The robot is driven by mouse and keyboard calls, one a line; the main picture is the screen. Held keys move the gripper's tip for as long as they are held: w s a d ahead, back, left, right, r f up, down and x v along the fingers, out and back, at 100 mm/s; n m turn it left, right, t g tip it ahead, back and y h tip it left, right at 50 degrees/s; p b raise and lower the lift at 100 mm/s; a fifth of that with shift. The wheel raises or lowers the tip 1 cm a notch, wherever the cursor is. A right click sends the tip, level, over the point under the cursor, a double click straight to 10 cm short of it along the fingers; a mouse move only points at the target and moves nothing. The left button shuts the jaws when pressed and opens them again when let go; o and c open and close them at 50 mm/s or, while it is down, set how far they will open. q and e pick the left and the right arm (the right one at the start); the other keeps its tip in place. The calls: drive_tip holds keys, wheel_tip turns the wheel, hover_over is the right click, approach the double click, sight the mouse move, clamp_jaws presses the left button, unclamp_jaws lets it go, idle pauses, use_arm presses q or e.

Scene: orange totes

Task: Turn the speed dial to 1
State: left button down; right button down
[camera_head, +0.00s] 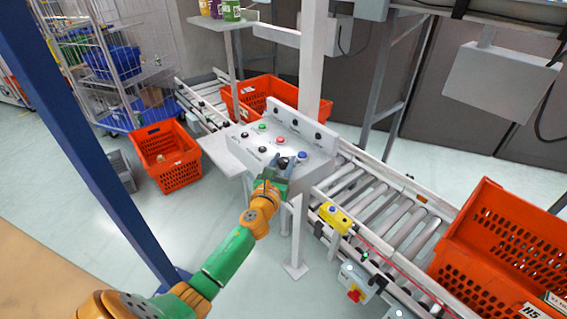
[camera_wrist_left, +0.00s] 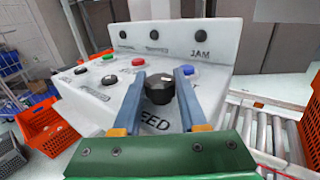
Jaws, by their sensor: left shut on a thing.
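The speed dial (camera_wrist_left: 159,90) is a black faceted knob on the sloped top of the pale grey control panel (camera_head: 262,155). A small light mark shows on its upper right face. My left gripper (camera_wrist_left: 164,82) is shut on the dial, with one blue-grey finger on each side of it. In the head view the left gripper (camera_head: 284,165) is at the panel's front right, and its fingers partly hide the dial. The label below the dial is partly covered; "EED" shows. Scale numbers cannot be read. My right gripper is not in view.
A blue button (camera_wrist_left: 188,70), a red button (camera_wrist_left: 138,61) and a green button (camera_wrist_left: 110,57) sit close by on the panel. A roller conveyor (camera_head: 375,205) with an orange tote (camera_head: 500,240) is at right. A blue post (camera_head: 90,150) stands at left.

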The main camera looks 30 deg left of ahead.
sight(301, 176)
use_arm(q)
drive_tip(key=n+g+y+b, duration=0.1)
drive_tip(key=n+y, duration=0.1)
drive_tip(key=y, duration=0.1)
drive_tip(key=n+g+y+b, duration=0.2)
drive_tip(key=y, duration=0.1)
drive_tip(key=shift+d+f+n, duration=0.1)
drive_tip(key=shift+f+n, duration=0.1)
drive_tip(key=shift+n, duration=0.1)
drive_tip(key=n+g+y+b, duration=0.2)
drive_tip(key=n+g+b, duration=0.1)
drive_tip(key=g+b, duration=0.1)
drive_tip(key=n+g+y+b, duration=0.2)
drive_tip(key=g+y+b, duration=0.1)
drive_tip(key=b, duration=0.2)
drive_tip(key=shift+n+g+y+b, duration=0.3)
drive_tip(key=shift+n+g+b, duration=0.1)
drive_tip(key=shift+r+n+g+b, duration=0.15)
drive_tip(key=shift+n+g+b, duration=0.35)
drive_tip(key=shift+b, duration=0.45)
drive_tip(key=shift+y, duration=0.3)
drive_tip(key=shift+c, duration=2.2)
unclamp_jaws()
drive_tip(key=v, duration=0.7)
